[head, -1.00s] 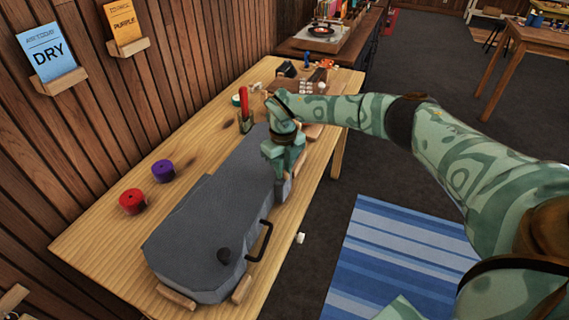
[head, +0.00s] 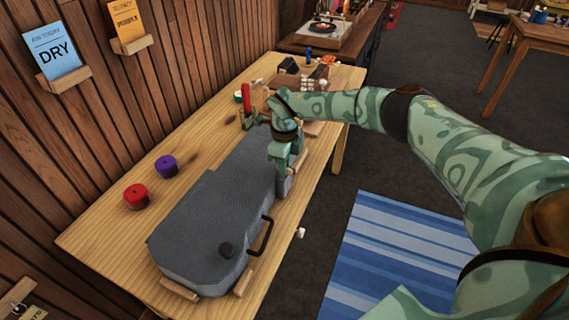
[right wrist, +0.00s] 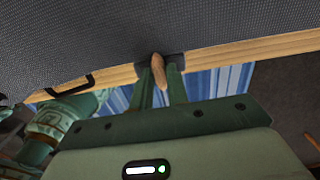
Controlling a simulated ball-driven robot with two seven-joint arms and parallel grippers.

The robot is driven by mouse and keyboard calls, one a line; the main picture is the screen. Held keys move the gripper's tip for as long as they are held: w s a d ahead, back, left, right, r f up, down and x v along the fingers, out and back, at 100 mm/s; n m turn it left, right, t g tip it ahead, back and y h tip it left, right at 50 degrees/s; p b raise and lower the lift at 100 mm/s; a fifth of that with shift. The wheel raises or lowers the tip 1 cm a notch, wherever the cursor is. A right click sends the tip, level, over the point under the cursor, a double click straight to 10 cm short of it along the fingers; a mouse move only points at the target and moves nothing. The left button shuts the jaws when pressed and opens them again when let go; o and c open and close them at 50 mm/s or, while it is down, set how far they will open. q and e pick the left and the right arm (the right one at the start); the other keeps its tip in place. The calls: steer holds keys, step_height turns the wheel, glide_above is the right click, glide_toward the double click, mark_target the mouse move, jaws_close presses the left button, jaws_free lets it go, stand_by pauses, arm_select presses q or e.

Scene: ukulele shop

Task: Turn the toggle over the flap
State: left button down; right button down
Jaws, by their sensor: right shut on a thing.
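A grey ukulele case (head: 215,215) lies on the wooden bench, its black handle (head: 263,238) on the side facing the room. My right gripper (head: 284,172) is at that same side, near the narrow far end. In the right wrist view its green fingers (right wrist: 166,82) are shut on a small tan wooden toggle (right wrist: 159,72). The toggle points roughly along the fingers, at the case's edge. A dark flap (right wrist: 178,60) shows behind and beside the toggle, partly hidden by it and the fingers. My left gripper is not in view.
Red (head: 136,196) and purple (head: 166,166) rolls sit on the bench (head: 110,233) left of the case. A red-handled tool (head: 246,98) stands beyond the case. Small items crowd the far end. Open floor with a blue striped rug (head: 400,250) lies right of the bench.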

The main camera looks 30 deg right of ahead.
steer(key=shift+r, duration=0.1)
steer(key=c, duration=1.4)
jaws_free()
steer(key=shift+o, duration=0.2)
step_height(320, 180, up, 16)
steer(key=p, duration=0.3)
steer(key=shift+r, duration=0.1)
